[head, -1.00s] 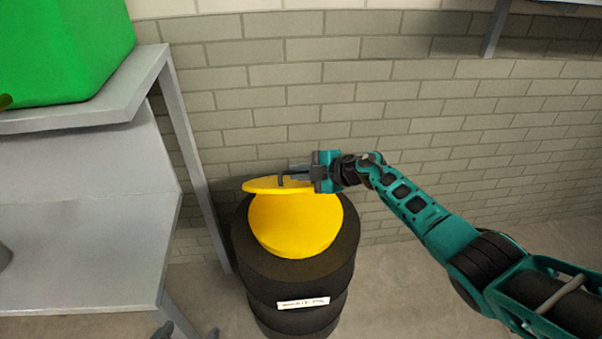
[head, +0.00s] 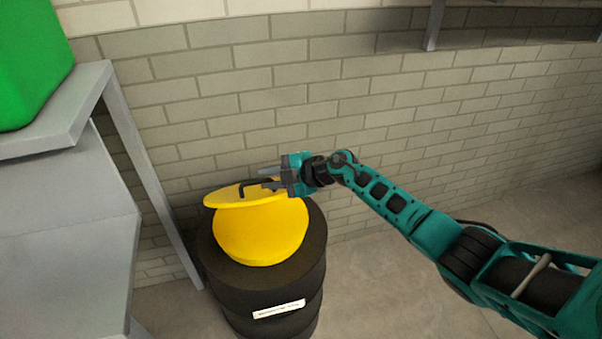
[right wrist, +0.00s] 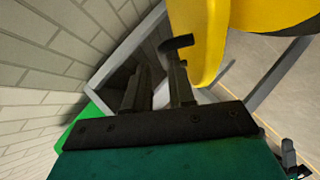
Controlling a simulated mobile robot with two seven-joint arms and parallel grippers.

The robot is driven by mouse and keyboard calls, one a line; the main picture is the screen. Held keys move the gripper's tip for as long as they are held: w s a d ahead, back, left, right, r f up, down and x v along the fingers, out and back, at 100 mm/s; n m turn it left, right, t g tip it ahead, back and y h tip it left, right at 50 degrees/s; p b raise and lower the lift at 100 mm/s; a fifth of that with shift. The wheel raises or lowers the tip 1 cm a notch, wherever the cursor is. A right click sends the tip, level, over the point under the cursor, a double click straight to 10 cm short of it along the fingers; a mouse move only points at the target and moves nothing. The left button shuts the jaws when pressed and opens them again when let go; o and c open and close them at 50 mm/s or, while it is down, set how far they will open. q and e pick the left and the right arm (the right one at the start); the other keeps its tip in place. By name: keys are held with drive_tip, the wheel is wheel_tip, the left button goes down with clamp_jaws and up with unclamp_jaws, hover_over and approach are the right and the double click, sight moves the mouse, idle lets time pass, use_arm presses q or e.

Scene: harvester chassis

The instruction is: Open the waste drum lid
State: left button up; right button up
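The waste drum (head: 265,290) is black and stands upright on the floor by the wall, with a white label on its front. Its yellow lid (head: 225,197) is tilted up at the back, above a round yellow surface (head: 262,235) on the drum's top. The lid has a small black handle (head: 243,189), also seen in the right wrist view (right wrist: 176,43). My right gripper (head: 266,178) is just right of the handle. In the right wrist view its two fingers (right wrist: 158,78) are apart with nothing between them, and the handle lies beyond their tips. My left gripper is out of view.
A grey metal table (head: 60,215) stands left of the drum, its leg close to it. A green container (head: 30,65) sits on its raised shelf. A brick wall (head: 400,110) is close behind. Floor (head: 390,290) to the drum's right is clear below my arm.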

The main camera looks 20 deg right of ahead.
drive_tip(key=v, duration=0.9)
drive_tip(key=shift+s+d, duration=0.2)
drive_tip(key=shift+d, duration=0.1)
drive_tip(key=shift+r, duration=0.1)
